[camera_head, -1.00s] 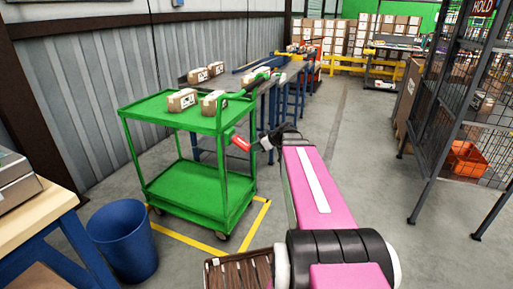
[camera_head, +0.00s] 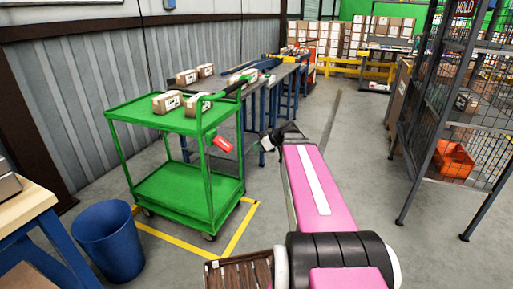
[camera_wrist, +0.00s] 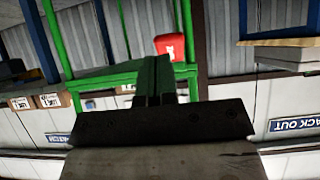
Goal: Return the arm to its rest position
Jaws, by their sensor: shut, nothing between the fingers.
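My pink arm (camera_head: 322,190) reaches forward from the bottom of the head view. My gripper (camera_wrist: 155,80) shows in the wrist view with its fingers together and nothing between them. In the head view the arm's far end is small and dark, beside the right side of the green cart (camera_head: 172,121), near a red object (camera_head: 222,143) at the cart's side. I cannot tell the exact gap there. The cart and the red object (camera_wrist: 170,46) also show behind the fingers in the wrist view, which is turned over.
Cartons (camera_head: 167,102) sit on the cart's top shelf, and more stand on the conveyor (camera_head: 285,72) behind it. A blue bin (camera_head: 108,240) and a workbench (camera_head: 22,208) are at the left. A mesh cage (camera_head: 470,110) stands at the right. Floor between is clear.

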